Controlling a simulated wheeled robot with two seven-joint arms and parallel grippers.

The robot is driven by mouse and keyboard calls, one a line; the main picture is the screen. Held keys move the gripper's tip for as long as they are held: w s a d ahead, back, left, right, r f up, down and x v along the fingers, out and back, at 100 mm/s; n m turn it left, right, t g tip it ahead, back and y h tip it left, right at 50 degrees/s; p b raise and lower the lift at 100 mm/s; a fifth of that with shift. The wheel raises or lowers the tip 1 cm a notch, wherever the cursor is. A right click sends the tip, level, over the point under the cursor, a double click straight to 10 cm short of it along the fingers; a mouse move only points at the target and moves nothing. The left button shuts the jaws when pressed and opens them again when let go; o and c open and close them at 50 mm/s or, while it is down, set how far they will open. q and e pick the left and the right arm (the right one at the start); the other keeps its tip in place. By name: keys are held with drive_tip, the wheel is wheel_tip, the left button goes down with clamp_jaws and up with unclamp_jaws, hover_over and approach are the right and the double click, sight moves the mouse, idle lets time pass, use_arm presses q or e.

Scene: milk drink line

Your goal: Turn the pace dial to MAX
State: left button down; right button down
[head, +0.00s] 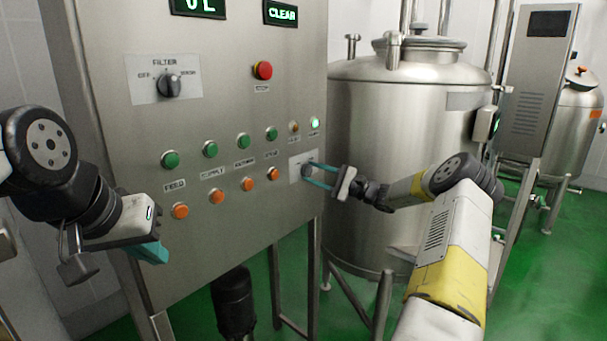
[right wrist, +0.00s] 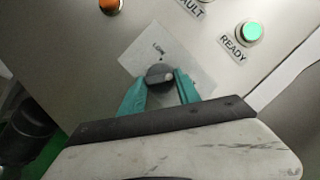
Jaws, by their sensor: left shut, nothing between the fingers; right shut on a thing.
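The pace dial is a small dark round knob on a pale plate (head: 297,161) at the lower right of the steel panel. In the right wrist view the dial (right wrist: 159,74) sits between the two teal fingers of my right gripper (right wrist: 160,88), which is shut on it. The word LOW shows on the plate above the dial; the MAX mark is not readable, and the dial's setting is unclear. The right gripper (head: 312,174) reaches the dial from the right in the head view. My left gripper (head: 152,250) is shut and empty, in front of the panel's lower left.
The panel (head: 225,110) carries a filter knob (head: 169,85), a red stop button (head: 263,70), green buttons and orange buttons. A lit green READY lamp (right wrist: 249,32) is close to the dial. A steel tank (head: 400,150) stands behind my right arm.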

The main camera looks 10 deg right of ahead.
drive_tip(key=shift+a+m+t, duration=0.25)
drive_tip(key=shift+m+t, duration=0.25)
drive_tip(key=shift+m, duration=0.8)
drive_tip(key=c, duration=0.9)
unclamp_jaws()
drive_tip(key=shift+a, duration=0.1)
drive_tip(key=v, duration=0.8)
drive_tip(key=shift+w, duration=0.1)
